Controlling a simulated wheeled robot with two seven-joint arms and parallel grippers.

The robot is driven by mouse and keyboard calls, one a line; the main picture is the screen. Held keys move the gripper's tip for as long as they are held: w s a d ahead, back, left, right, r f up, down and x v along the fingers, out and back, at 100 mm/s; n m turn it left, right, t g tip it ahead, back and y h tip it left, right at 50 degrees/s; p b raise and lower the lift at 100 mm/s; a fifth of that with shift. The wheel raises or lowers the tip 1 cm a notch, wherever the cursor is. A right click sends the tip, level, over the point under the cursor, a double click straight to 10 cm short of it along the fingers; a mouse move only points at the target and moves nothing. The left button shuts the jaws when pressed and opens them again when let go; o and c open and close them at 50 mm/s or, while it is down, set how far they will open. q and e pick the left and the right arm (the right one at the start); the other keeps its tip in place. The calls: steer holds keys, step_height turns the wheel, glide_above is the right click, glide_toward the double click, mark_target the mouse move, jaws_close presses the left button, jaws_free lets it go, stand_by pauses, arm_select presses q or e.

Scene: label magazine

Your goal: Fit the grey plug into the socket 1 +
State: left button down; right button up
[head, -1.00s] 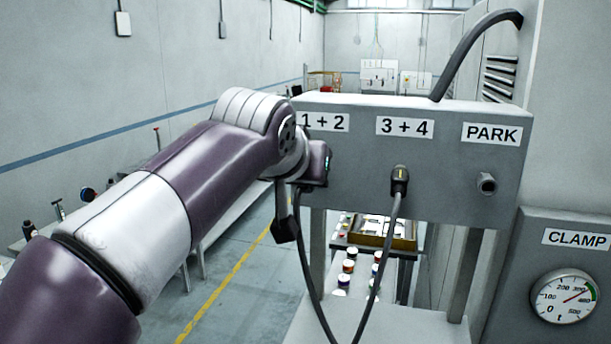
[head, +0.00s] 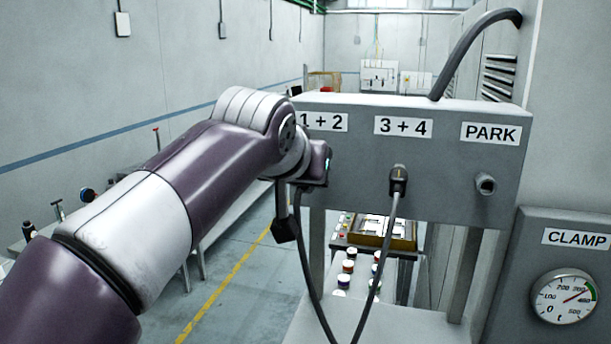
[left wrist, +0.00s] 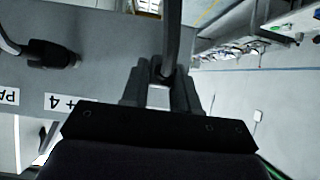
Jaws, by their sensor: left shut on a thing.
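My left gripper (left wrist: 160,88) is in front of the panel (head: 445,165), just under the label "1 + 2" (head: 323,122). It is shut on the grey plug (left wrist: 162,70), seen between the fingers in the left wrist view. A dark cable (head: 303,245) hangs down below the gripper in the head view. My arm and wrist hide the plug and the socket under "1 + 2", so I cannot tell whether the plug is in it. My right gripper is not in view.
A dark plug (head: 398,180) with its own cable (head: 383,255) sits under "3 + 4" (head: 403,127). An empty round socket (head: 485,184) is under "PARK" (head: 491,133). A clamp gauge (head: 564,297) is at the lower right. A thick hose (head: 462,50) rises behind the panel.

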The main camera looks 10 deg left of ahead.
arm_select(q)
steer(key=shift+w+p, duration=0.55)
steer(key=shift+w, duration=0.5)
stand_by(0.6)
steer(key=c, duration=0.8)
jaws_free()
steer(key=shift+w, duration=0.1)
steer(key=shift+c, duration=0.2)
steer(key=shift+o, duration=0.3)
steer(key=shift+w, duration=0.2)
